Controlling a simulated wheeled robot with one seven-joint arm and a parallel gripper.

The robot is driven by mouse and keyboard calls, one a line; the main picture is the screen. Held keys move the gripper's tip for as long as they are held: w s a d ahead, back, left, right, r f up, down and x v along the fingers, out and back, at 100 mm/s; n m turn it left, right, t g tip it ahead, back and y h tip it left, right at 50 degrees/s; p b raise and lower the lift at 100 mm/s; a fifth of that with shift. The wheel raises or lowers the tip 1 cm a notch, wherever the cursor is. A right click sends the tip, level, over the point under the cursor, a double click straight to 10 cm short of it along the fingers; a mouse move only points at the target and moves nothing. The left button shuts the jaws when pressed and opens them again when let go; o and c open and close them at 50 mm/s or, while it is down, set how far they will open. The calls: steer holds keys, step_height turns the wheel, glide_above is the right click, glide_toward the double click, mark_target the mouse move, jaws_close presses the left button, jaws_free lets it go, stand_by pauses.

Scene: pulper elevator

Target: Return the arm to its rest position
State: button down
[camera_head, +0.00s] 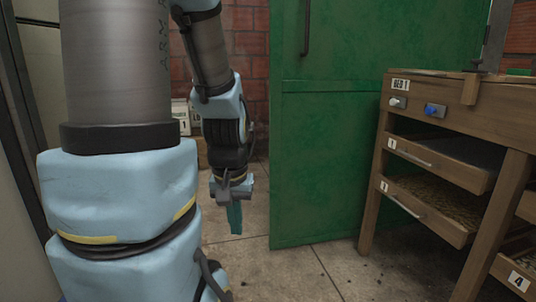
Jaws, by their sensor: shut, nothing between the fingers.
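My arm fills the left of the head view, with pale blue joint covers and grey links. Its far links hang down to my gripper (235,216), which points at the floor. The teal fingers are together with nothing between them. My gripper is in open air, left of the green door, and touches nothing that I can see. Part of my arm's middle is cut off by the top edge of the view.
A green door (330,150) with a dark handle stands close right of my gripper. A wooden drying-bed rack (465,98) with labelled drawers is at the right. A brick wall (250,50) and a small numbered box (181,118) are behind. Concrete floor (300,275) is clear.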

step_height(320, 180, up, 38)
steer(key=p, duration=3.6)
steer(key=shift+w+d+f, duration=0.15)
steer(key=shift+w+f, duration=0.1)
steer(key=shift+w, duration=0.05)
